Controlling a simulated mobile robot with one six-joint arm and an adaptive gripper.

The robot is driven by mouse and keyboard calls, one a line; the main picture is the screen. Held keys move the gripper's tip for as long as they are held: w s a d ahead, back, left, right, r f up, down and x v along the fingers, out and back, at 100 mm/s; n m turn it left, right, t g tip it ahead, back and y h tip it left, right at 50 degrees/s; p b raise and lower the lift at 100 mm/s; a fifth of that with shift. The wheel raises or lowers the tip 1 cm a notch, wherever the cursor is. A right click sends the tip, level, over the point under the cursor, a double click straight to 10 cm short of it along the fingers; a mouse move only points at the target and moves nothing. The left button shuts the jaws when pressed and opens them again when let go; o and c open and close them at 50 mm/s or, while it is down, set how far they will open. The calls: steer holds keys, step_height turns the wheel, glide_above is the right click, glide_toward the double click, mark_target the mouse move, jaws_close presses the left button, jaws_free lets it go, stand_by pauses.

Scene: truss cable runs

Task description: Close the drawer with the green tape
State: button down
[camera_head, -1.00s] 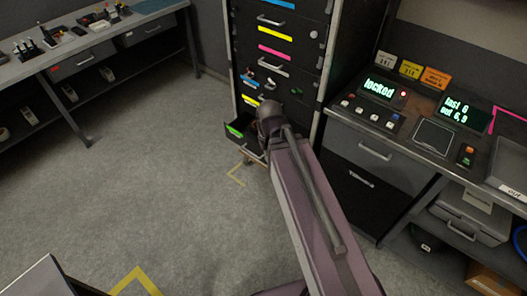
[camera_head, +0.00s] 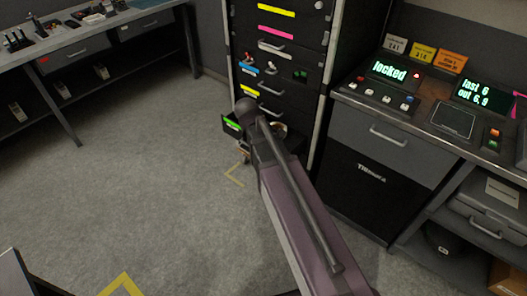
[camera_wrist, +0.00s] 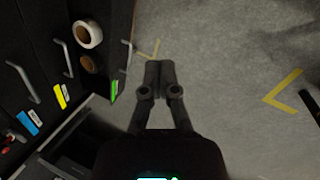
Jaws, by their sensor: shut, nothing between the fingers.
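The rack's bottom drawer with green tape (camera_head: 233,125) stands pulled out in the head view, partly hidden by my arm. In the wrist view its front with green tape (camera_wrist: 114,91) and handle (camera_wrist: 127,56) is at left centre. A white roll (camera_wrist: 89,35) and a brown roll (camera_wrist: 91,65) appear to lie inside it. My gripper (camera_wrist: 159,72) is shut and empty, in front of the drawer front and to its right in the wrist view, with a gap visible between them. In the head view my gripper is hidden behind my arm.
Drawers with yellow tape (camera_wrist: 61,96) and blue tape (camera_wrist: 29,122) sit above in the rack. A console (camera_head: 400,95) reading "locked" stands right of it, a workbench (camera_head: 90,40) at left. Grey floor (camera_head: 150,180) with yellow corner marks is clear.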

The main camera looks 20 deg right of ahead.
steer(key=w+a+f+n+t+h+b, duration=0.2)
steer(key=w+f+n+t+h+b, duration=0.1)
steer(key=w+f+n+b, duration=1.1)
step_height(320, 180, down, 3)
steer(key=w+b, duration=0.2)
steer(key=b, duration=0.4)
steer(key=shift+w+a+n+h, duration=0.15)
steer(key=shift+a+n+h, duration=0.15)
steer(key=shift+a, duration=0.05)
steer(key=shift+w+d+f, duration=0.1)
steer(key=shift+f, duration=0.15)
steer(key=w+d+f+b, duration=0.6)
steer(key=d+b, duration=0.1)
steer(key=d, duration=0.1)
steer(key=shift+w+d+f, duration=0.15)
steer(key=shift+d+f, duration=0.2)
steer(key=shift+d, duration=0.05)
